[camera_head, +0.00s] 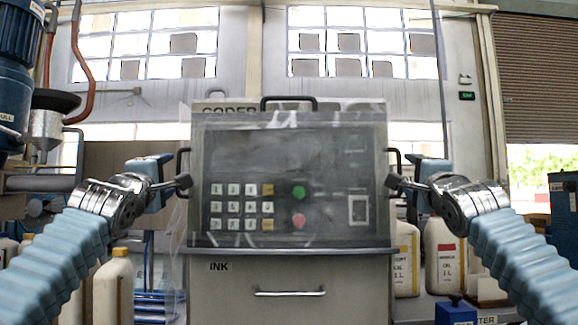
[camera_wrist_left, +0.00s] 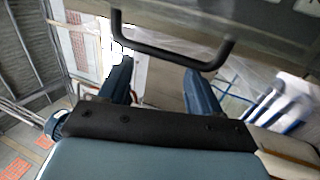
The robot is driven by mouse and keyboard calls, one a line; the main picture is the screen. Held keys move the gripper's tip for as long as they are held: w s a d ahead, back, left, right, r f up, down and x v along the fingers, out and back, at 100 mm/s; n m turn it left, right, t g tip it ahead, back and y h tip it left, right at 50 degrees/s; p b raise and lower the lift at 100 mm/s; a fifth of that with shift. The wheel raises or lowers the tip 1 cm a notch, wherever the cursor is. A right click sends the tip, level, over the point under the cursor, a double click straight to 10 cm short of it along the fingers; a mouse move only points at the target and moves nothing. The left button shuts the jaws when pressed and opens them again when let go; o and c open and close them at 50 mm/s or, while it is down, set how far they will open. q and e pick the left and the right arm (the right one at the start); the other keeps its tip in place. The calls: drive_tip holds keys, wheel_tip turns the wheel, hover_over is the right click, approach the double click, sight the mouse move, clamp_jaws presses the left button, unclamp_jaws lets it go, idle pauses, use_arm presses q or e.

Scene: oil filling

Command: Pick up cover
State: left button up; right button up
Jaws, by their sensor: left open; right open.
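The cover (camera_head: 330,150) appears to be the clear-fronted panel on the coder machine, over a keypad and a green and a red button. It has a dark handle on its left side (camera_head: 184,163) and one on its right side (camera_head: 392,160). My left gripper (camera_head: 181,182) is open at the left handle; in the left wrist view its fingers (camera_wrist_left: 157,68) point at the dark handle bar (camera_wrist_left: 165,50), which lies just ahead of the fingertips. My right gripper (camera_head: 396,182) is open at the right handle. I cannot tell whether either handle is between the fingers.
Below the panel is an INK drawer (camera_head: 290,292) with a pale handle. White jugs stand at the right (camera_head: 440,255) and left (camera_head: 113,285). A blue box (camera_head: 456,311) sits at the front right. Blue machinery (camera_head: 20,75) stands at the far left.

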use_arm(q)
drive_tip(key=shift+s+d, duration=0.1)
drive_tip(key=shift+d, duration=0.15)
use_arm(e)
drive_tip(key=shift+s+a, duration=0.1)
drive_tip(key=shift+a, duration=0.15)
